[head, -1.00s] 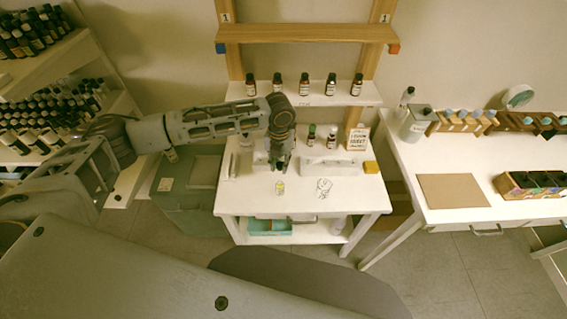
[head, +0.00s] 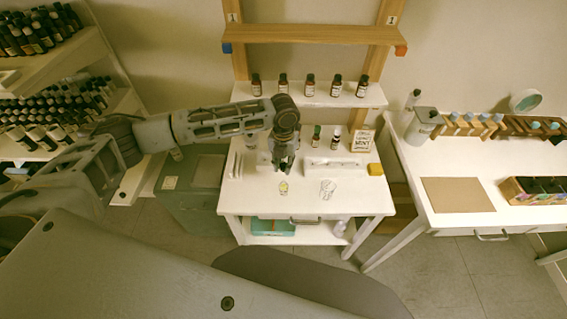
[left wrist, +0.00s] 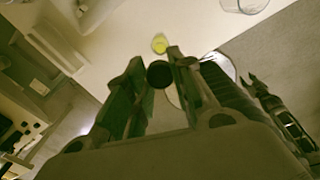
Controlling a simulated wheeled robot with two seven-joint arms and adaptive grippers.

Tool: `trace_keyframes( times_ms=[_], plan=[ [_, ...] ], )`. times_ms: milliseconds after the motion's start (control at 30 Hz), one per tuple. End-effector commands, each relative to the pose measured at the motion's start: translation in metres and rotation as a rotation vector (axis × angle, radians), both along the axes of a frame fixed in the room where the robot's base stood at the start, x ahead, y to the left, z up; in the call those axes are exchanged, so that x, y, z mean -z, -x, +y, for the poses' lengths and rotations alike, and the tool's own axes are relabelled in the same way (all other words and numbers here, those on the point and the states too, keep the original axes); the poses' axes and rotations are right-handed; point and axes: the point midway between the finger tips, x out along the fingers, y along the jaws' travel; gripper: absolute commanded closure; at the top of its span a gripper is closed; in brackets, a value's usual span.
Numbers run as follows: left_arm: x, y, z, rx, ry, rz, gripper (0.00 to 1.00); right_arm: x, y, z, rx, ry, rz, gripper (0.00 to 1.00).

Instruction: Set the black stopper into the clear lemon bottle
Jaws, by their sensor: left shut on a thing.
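The clear lemon bottle (head: 283,188) is a small glass with yellow in it, standing on the white table near its front edge. It also shows as a yellow spot in the left wrist view (left wrist: 159,45), just beyond my fingertips. My left gripper (head: 284,168) points down above the table, behind the bottle in the head view and apart from it. In the left wrist view my left gripper (left wrist: 158,82) is shut on the black stopper (left wrist: 159,74), whose round dark end shows between the fingers. The stopper cannot be made out in the head view. My right gripper is not in view.
A clear glass vessel (head: 327,189) stands right of the lemon bottle. Behind are a white block (head: 331,168), small dark bottles (head: 316,137), a sign (head: 362,141) and a yellow block (head: 376,169). A shelf (head: 320,96) with several bottles hangs above. The table's front is mostly clear.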

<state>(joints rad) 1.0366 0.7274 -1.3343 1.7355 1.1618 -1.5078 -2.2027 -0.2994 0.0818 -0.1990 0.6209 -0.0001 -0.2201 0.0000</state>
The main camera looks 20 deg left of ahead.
Motion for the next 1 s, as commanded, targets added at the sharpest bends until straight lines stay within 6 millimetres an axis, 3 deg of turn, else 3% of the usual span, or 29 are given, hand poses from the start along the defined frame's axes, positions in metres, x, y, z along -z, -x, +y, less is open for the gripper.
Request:
trace_keyframes(
  times_ms=[1000],
  plan=[
    [0.055,0.000,0.000,0.000,0.001,-0.001,0.95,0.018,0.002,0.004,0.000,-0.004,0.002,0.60]
  ],
)
